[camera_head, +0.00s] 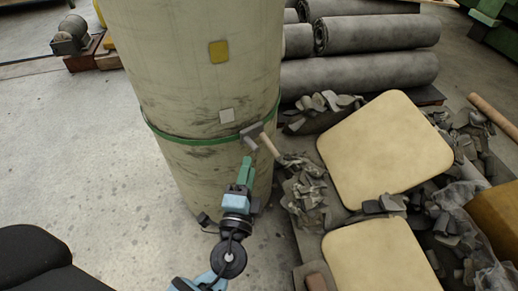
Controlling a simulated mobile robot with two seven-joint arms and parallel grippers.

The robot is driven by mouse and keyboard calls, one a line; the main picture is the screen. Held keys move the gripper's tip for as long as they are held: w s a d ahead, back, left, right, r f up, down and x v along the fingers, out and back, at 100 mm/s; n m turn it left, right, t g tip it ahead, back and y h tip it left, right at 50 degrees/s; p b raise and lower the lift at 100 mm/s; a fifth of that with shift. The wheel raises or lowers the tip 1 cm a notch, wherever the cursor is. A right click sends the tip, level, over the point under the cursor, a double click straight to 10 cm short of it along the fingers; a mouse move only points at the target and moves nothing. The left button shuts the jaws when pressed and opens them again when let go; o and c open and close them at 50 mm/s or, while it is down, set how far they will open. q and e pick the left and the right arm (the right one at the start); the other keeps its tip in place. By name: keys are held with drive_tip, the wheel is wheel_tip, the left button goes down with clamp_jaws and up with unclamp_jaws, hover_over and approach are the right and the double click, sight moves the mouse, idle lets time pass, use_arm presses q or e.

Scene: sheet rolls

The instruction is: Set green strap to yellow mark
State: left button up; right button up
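A large pale roll (195,85) stands upright left of centre. A green strap (190,139) runs around it, low on the visible side and sloping slightly. The yellow mark (218,51) is on the roll well above the strap. My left gripper (247,152) reaches up from the bottom, in front of the roll, its tip close to the strap. A grey piece (252,132) and a short tan handle (269,146) show at its tip by the strap. I cannot tell whether the gripper touches or holds them. My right gripper is not in view.
Grey rolls (375,35) lie stacked behind. Two cream pads (372,148) and grey scraps (310,190) cover the right side. The floor (100,160) at left is clear.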

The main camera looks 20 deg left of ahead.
sight(254, 144)
use_arm(q)
drive_tip(key=shift+x, duration=3.9)
clamp_jaws()
